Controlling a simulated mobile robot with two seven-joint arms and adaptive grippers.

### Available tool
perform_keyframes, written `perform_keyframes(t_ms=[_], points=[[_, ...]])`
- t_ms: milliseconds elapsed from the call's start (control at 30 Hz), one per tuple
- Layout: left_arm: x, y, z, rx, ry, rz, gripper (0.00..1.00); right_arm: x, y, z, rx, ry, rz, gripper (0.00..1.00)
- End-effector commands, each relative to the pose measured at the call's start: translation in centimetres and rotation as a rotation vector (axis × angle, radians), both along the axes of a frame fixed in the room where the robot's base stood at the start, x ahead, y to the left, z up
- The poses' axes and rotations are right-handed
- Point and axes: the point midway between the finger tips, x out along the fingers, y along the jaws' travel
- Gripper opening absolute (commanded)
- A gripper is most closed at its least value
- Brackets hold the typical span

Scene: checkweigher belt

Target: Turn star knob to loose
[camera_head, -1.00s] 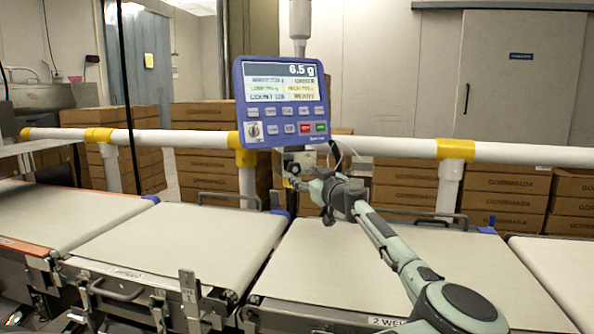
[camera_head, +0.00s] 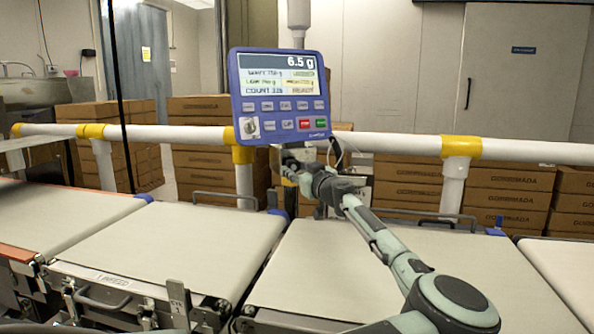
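No star knob can be made out clearly; a small bracket area under the blue display unit (camera_head: 279,78) is mostly hidden by my gripper.
A white rail (camera_head: 385,143) with yellow collars runs across behind the belts. The middle belt (camera_head: 175,245) and right belt (camera_head: 400,270) are empty. Stacked cartons (camera_head: 510,196) stand behind the rail. A thin black vertical pole (camera_head: 121,90) is at left.

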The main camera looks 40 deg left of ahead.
Motion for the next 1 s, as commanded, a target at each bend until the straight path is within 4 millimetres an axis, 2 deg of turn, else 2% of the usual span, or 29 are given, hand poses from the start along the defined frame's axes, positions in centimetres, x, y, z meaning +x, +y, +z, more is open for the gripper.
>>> perform_keyframes(t_ms=[33, 100, 467, 1000], points=[[-0.01, 0.00, 0.01, 0.000, 0.000, 0.000, 0.15, -0.06, -0.02, -0.02, 0.000, 0.001, 0.000, 0.40], [-0.01, 0.00, 0.01, 0.000, 0.000, 0.000, 0.07, -0.10, -0.03, -0.03, 0.000, 0.002, 0.000, 0.40], [-0.01, 0.01, 0.02, -0.024, -0.057, 0.000, 0.07, -0.12, -0.22, -0.01, -0.004, 0.003, 0.001, 0.40], [-0.03, 0.03, 0.00, -0.198, -0.467, 0.000, 0.07, -0.08, -0.30, 0.01, -0.005, 0.002, 0.002, 0.40]])
